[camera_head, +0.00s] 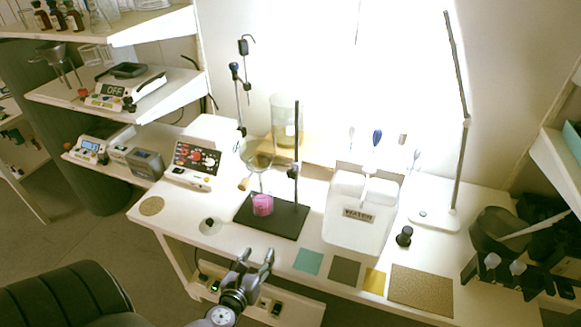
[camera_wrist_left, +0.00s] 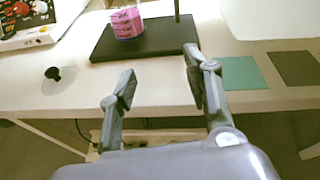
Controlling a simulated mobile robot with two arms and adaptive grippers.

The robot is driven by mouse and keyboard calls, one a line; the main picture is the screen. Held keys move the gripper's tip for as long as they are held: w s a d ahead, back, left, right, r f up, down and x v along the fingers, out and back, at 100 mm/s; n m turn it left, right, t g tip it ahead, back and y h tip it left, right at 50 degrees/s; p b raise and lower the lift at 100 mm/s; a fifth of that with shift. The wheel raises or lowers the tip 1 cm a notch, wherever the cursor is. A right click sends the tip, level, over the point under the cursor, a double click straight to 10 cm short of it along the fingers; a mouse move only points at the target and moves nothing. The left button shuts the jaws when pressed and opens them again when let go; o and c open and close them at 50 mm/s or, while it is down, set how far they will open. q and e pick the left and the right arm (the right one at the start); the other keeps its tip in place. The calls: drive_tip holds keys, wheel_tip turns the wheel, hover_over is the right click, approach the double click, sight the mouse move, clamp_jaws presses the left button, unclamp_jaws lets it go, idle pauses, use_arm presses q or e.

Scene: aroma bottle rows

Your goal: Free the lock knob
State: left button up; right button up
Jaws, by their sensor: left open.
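My left gripper (camera_head: 256,258) is open and empty, in front of the table's front edge. In the left wrist view its two fingers (camera_wrist_left: 158,74) stand apart with nothing between them. A small black knob on a pale round base (camera_head: 210,224) is on the table, left of the gripper; it also shows in the left wrist view (camera_wrist_left: 53,73). A larger black knob-like piece (camera_head: 404,236) stands right of the water container. I cannot tell which is the lock knob. A stand with a black base (camera_head: 282,222) and upright rod carries clamp parts. My right gripper is out of view.
A pink-filled beaker (camera_head: 263,205) sits on the stand base, below a round glass flask (camera_head: 257,158). A white water container (camera_head: 345,232) stands to the right. Flat coloured squares, including a teal one (camera_head: 308,262), lie along the front edge. A control box (camera_head: 198,155) is at left.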

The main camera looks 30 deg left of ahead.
sight(291, 175)
use_arm(q)
wheel_tip(291, 175, up, 15)
drive_tip(key=w+d+m+t+p, duration=0.1)
drive_tip(key=w+d+m+t, duration=0.1)
drive_tip(key=w+m+t, duration=0.3)
drive_tip(key=shift+m+g+h, duration=0.3)
drive_tip(key=shift+g, duration=0.3)
drive_tip(key=p+x, duration=0.1)
drive_tip(key=x, duration=0.3)
drive_tip(key=p+x, duration=0.1)
drive_tip(key=x, duration=0.4)
drive_tip(key=f+p+x, duration=0.1)
drive_tip(key=x, duration=0.4)
drive_tip(key=shift+w+a, duration=0.15)
drive_tip(key=shift+a, duration=0.3)
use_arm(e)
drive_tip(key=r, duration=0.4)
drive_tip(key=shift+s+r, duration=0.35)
use_arm(q)
drive_tip(key=shift+c, duration=0.4)
clamp_jaws()
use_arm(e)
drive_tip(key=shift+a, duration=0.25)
